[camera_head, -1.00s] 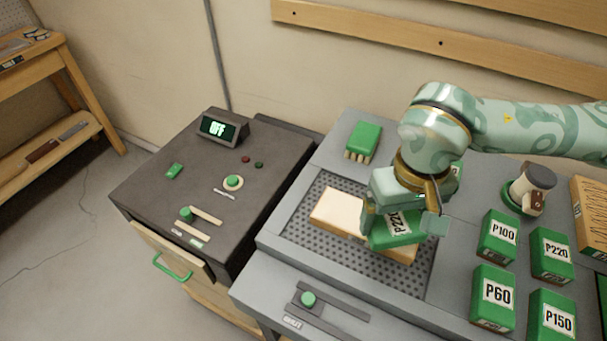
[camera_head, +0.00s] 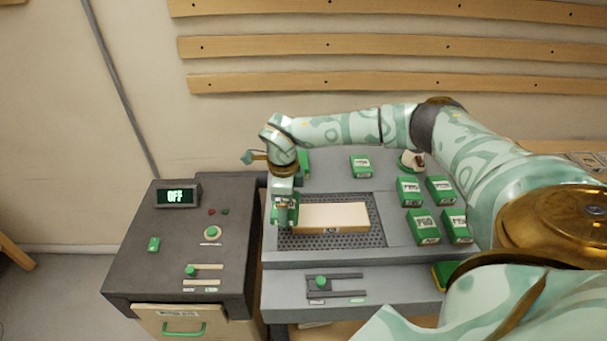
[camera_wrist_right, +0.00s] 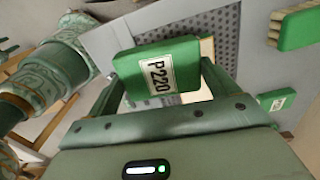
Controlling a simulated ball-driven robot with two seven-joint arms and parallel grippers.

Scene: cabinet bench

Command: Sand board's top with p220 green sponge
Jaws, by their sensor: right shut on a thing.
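The pale wooden board (camera_head: 335,217) lies flat on the dark perforated plate of the grey bench. My right gripper (camera_head: 286,212) is shut on the green P220 sponge (camera_wrist_right: 158,72), whose label faces the wrist camera. In the head view the sponge is at the board's left end, partly hidden by the gripper; whether it touches the top cannot be told. In the wrist view a strip of the board (camera_wrist_right: 207,48) shows behind the sponge. My left gripper is not in view.
Several green labelled blocks (camera_head: 423,226) stand right of the plate. A dark cabinet with a display reading OFF (camera_head: 177,196) is at left. A slider with a green knob (camera_head: 320,282) is in front.

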